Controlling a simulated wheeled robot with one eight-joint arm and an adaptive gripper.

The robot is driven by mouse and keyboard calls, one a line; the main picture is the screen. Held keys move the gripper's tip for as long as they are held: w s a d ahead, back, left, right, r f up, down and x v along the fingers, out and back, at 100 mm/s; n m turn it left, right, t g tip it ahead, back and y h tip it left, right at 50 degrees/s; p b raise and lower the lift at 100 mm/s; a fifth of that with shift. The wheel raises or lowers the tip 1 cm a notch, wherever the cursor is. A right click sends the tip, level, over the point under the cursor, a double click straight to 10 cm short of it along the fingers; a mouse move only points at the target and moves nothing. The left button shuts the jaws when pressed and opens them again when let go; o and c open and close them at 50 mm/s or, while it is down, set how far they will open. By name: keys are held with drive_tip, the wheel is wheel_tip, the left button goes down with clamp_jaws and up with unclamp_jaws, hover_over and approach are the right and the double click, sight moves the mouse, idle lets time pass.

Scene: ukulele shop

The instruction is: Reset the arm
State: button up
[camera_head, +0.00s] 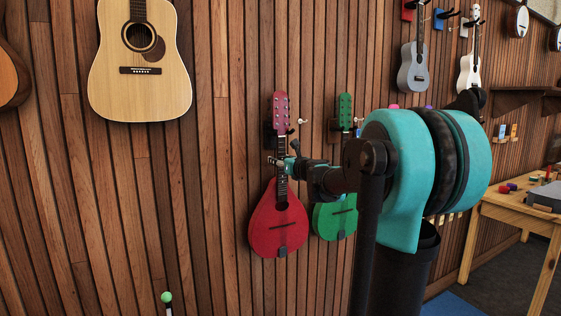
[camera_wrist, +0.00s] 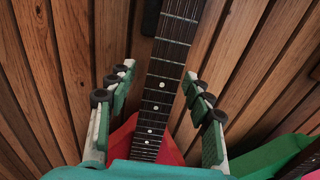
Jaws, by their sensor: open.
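My gripper (camera_head: 284,164) is at the neck of a red mandolin (camera_head: 278,222) hanging on the wooden wall. In the wrist view, the two fingers of my gripper (camera_wrist: 158,92) are spread wide. The dark fretted neck (camera_wrist: 166,75) runs between them with space on both sides. The fingers do not appear to touch it. Part of the red body (camera_wrist: 122,132) shows behind the gripper's base. My teal and black arm reaches in from the right in the head view.
A green mandolin (camera_head: 336,220) hangs just right of the red one, partly behind my arm. An acoustic guitar (camera_head: 112,85) hangs at the upper left. A wooden table (camera_head: 510,211) with small items stands at the right.

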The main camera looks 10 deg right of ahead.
drive_tip(key=shift+v, duration=0.8)
drive_tip(key=shift+v, duration=1.25)
drive_tip(key=v, duration=1.2)
